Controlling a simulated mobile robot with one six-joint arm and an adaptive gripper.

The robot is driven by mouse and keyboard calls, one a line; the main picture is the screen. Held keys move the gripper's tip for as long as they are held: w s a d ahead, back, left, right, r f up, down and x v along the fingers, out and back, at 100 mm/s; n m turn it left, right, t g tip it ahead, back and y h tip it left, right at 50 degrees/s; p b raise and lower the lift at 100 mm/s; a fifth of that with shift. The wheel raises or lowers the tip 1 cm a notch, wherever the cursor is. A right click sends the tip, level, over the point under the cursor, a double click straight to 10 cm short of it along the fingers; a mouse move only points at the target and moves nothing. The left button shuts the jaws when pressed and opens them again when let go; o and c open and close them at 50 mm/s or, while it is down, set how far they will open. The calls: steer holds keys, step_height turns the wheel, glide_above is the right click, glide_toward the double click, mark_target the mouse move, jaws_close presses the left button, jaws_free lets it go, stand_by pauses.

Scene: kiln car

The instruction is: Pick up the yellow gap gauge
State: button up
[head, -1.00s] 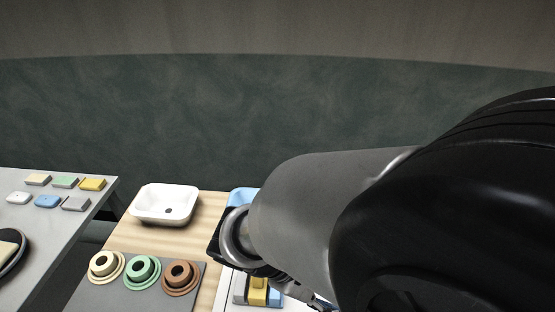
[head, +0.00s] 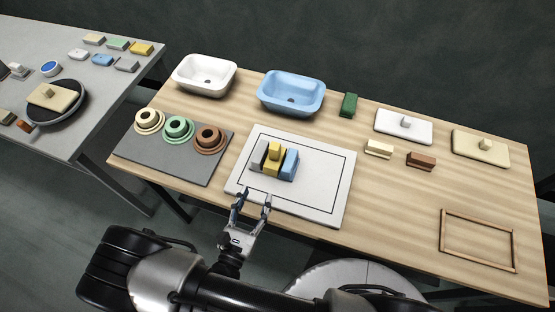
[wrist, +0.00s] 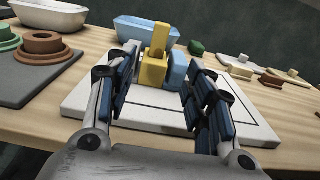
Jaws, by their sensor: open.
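The yellow gap gauge (head: 272,154) stands on a white board (head: 325,203) with a black outline, between a grey block (head: 257,161) and a blue block (head: 289,164). In the wrist view the yellow gauge (wrist: 154,66) shows a wide base with a narrower upright part on top. My gripper (head: 253,198) is at the front edge of the board, short of the gauge. Its jaws are open and empty. In the wrist view the gauge appears between and beyond the two fingers (wrist: 163,95). The grey block is partly hidden there by the left finger.
A white basin (head: 204,76) and a blue basin (head: 291,93) stand behind the board. A grey mat (head: 180,164) with three ring-shaped pieces lies left. A green block (head: 348,104), lidded slabs and small blocks are right, with a wooden frame (head: 478,240). The wood between is bare.

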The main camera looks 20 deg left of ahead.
mark_target(273, 155)
steer(key=w, duration=0.3)
steer(key=w+b, duration=0.1)
steer(key=w, duration=0.3)
steer(key=w+d, duration=0.1)
steer(key=w, duration=0.3)
steer(key=shift+w, duration=0.1)
steer(key=shift+w+d+b, duration=0.1)
steer(key=shift+w+b, duration=0.75)
steer(key=shift+w, duration=2.1)
steer(key=shift+c, duration=0.2)
jaws_close()
steer(key=shift+r, duration=0.1)
